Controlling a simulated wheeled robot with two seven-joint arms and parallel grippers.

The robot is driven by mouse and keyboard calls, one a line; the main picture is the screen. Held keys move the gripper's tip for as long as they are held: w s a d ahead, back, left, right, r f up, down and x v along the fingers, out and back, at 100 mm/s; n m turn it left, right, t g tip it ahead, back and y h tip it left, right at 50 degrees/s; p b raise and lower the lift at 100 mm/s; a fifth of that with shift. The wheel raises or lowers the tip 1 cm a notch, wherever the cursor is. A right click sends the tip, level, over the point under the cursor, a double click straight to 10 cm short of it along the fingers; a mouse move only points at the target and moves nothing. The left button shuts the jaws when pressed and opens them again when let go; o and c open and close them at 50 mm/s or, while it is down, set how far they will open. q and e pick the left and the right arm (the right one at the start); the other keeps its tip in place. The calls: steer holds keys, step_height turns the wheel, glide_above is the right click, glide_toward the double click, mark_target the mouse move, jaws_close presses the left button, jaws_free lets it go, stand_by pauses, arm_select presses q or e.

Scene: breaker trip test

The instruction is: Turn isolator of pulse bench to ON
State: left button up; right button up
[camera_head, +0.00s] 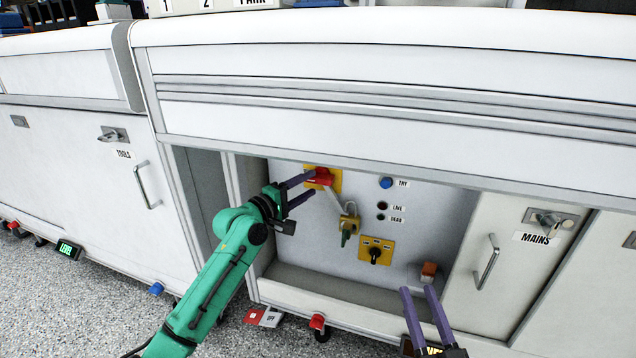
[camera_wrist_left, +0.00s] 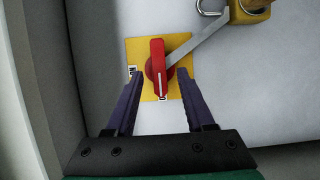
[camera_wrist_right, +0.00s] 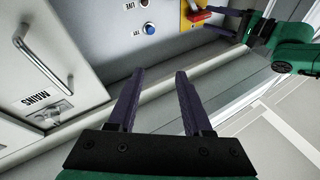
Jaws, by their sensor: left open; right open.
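The isolator's red handle (camera_head: 322,177) sits on a yellow plate (camera_head: 334,183) at the top left of the recessed panel. In the left wrist view the handle (camera_wrist_left: 158,66) is upright, with its white mark toward the bottom of the picture. Partly hidden lettering shows at the plate's left and lower edges. My left gripper (camera_head: 314,183) is open, its fingers on either side of the handle's lower end; I cannot tell whether they touch. A grey strip (camera_head: 336,203) runs from the handle to a brass padlock (camera_head: 349,223). My right gripper (camera_head: 418,290) is open and empty, low in front of the panel.
The recess wall (camera_wrist_left: 40,80) is close left of my left gripper. The MAINS door (camera_head: 500,265) is right.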

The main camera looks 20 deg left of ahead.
mark_target(315, 181)
arm_select(q)
steer(key=b+x, duration=0.1)
steer(key=x, duration=0.1)
steer(key=shift+w+d, duration=0.1)
steer(key=shift+w, duration=0.15)
steer(key=shift+x, duration=0.9)
steer(key=shift+d, duration=0.1)
jaws_close()
arm_select(e)
step_height(315, 181, up, 17)
steer(key=s+d+n+t+y, duration=0.1)
steer(key=d+t+y, duration=0.1)
steer(key=t, duration=0.3)
steer(key=shift+s+f+n+y, duration=0.2)
steer(key=shift+s+n+y, duration=0.1)
